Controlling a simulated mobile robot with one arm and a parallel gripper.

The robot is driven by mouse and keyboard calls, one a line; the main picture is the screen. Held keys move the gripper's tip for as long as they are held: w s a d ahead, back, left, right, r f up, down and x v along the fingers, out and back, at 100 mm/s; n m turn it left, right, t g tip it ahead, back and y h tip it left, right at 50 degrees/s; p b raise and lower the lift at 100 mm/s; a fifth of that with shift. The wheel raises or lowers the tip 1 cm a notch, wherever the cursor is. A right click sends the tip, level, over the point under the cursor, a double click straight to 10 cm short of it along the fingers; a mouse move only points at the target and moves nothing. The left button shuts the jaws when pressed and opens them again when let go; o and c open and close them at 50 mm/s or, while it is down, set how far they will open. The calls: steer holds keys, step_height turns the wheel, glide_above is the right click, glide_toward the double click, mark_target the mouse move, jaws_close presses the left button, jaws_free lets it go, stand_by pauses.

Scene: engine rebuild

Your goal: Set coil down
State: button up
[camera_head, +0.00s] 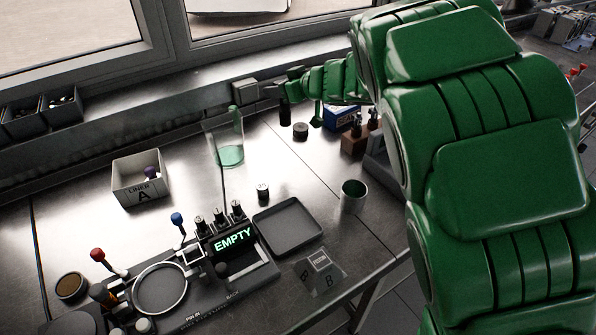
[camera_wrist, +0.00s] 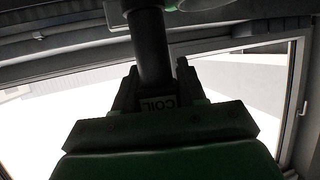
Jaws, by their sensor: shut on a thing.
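The coil is a dark cylinder (camera_head: 285,112) that hangs upright below my gripper (camera_head: 283,97) at the back of the bench, near the window ledge. In the wrist view the coil (camera_wrist: 150,45) sits between the two dark fingers of my gripper (camera_wrist: 157,85), and a label reading "COIL" shows at its near end. My gripper is shut on it. In the head view the coil appears above the bench surface, just left of a small dark round piece (camera_head: 300,131); the exact gap below it is hard to tell.
A blue box (camera_head: 342,120) and brown block (camera_head: 354,144) are to the right. An open "LINER A" box (camera_head: 139,194), a fixture reading "EMPTY" (camera_head: 233,239), a flat tray (camera_head: 288,229) and a metal cup (camera_head: 353,197) stand nearer.

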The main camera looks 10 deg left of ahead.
steer(key=s+d+f+n+g+y, duration=0.1)
steer(key=s+d+n+g, duration=0.2)
steer(key=s+d, duration=0.5)
steer(key=s+d+n+g+y, duration=0.1)
steer(key=s+d+n+g, duration=0.2)
steer(key=s, duration=0.8)
steer(key=w+a+f, duration=0.3)
steer(key=w+f, duration=0.3)
steer(key=w+a+f, duration=0.2)
steer(key=w+f, duration=0.4)
steer(key=f, duration=0.1)
steer(key=shift+a, duration=0.4)
steer(key=shift+f, duration=0.15)
steer(key=o, duration=1.1)
steer(key=shift+r+v, duration=0.1)
steer(key=shift+v, duration=2.9)
steer(key=shift+r+v, duration=0.15)
steer(key=shift+v, duration=2.9)
